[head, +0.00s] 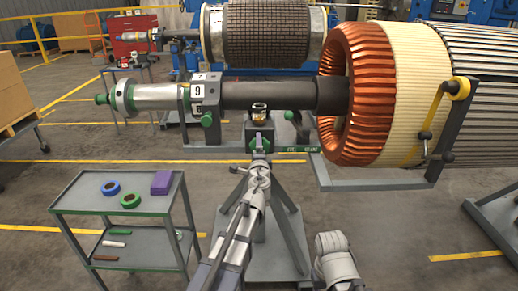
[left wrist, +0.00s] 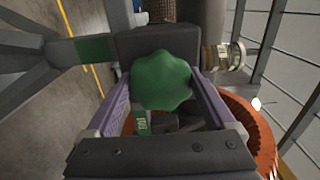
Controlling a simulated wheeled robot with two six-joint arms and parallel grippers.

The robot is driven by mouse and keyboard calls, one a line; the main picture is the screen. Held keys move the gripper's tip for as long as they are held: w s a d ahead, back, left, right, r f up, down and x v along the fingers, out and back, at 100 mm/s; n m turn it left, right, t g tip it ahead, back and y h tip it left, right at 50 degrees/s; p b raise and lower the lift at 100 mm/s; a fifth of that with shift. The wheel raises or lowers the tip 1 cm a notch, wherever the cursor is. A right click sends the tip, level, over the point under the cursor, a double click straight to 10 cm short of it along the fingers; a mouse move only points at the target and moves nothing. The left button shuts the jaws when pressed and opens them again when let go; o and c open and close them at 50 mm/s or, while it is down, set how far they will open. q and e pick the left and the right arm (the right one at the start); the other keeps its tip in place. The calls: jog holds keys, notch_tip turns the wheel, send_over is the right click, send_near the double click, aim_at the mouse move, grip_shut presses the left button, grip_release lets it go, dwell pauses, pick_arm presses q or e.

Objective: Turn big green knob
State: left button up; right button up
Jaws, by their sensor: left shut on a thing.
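The big green knob (left wrist: 161,80) has a lobed rim and fills the middle of the left wrist view, in front of a dark grey block (left wrist: 150,41). My left gripper (left wrist: 163,92) has its two purple fingers on either side of the knob and is shut on it. In the head view my left gripper (head: 260,145) is at the stand below the dark shaft, and it hides most of the knob there.
A rotor shaft (head: 265,96) rests on the stand, with a copper-wound end (head: 352,92) at right. Smaller green knobs (head: 207,120) are nearby. A grey cart (head: 85,197) holds tape rolls and a purple box (head: 162,182).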

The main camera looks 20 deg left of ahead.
pick_arm(q)
jog(key=n, duration=0.4)
jog(key=shift+f+n, duration=0.1)
jog(key=shift+n, duration=0.3)
jog(key=n, duration=0.3)
jog(key=shift+n, duration=0.3)
jog(key=n, duration=0.3)
jog(key=shift+d+n, duration=0.1)
jog(key=shift+n, duration=1.9)
jog(key=o, duration=1.1)
jog(key=shift+f, duration=0.1)
